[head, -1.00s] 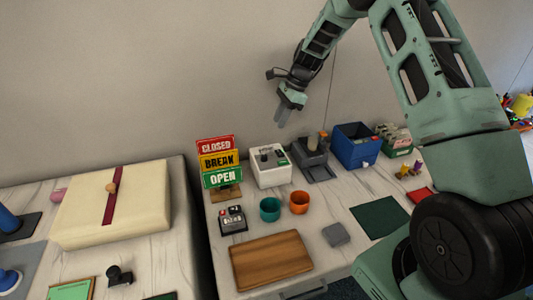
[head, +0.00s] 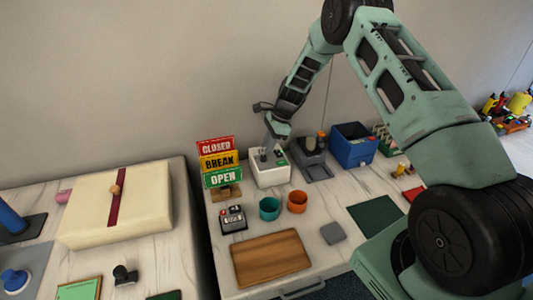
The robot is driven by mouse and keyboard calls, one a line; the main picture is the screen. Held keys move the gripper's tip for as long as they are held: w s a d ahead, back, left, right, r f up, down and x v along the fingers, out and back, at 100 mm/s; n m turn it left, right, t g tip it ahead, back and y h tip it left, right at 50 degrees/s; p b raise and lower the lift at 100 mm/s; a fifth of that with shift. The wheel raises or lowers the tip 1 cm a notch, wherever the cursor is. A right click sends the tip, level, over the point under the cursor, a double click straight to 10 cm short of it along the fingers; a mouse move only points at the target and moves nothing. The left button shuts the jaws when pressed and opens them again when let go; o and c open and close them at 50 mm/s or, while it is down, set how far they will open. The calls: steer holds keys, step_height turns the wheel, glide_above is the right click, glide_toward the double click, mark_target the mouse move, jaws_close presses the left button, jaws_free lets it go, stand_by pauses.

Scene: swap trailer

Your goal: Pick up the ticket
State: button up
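I cannot make out a ticket for certain at this size. A white box-shaped machine (head: 270,178) with dark and green parts on its top stands near the wall. My gripper (head: 267,152) points down at the top of this machine, with its fingertips at or just above it. The fingers partly cover the top, and I cannot tell whether they touch anything or how far apart they are.
CLOSED, BREAK and OPEN signs (head: 219,162) stand left of the machine. A grey device (head: 314,168) and a blue bin (head: 352,150) stand right. In front are a teal cup (head: 269,209), an orange cup (head: 297,202), a small keypad device (head: 233,220) and a wooden board (head: 270,259).

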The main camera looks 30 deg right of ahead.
jaws_close()
step_height(320, 180, up, 10)
steer(key=b, duration=0.2)
stand_by(0.5)
stand_by(0.6)
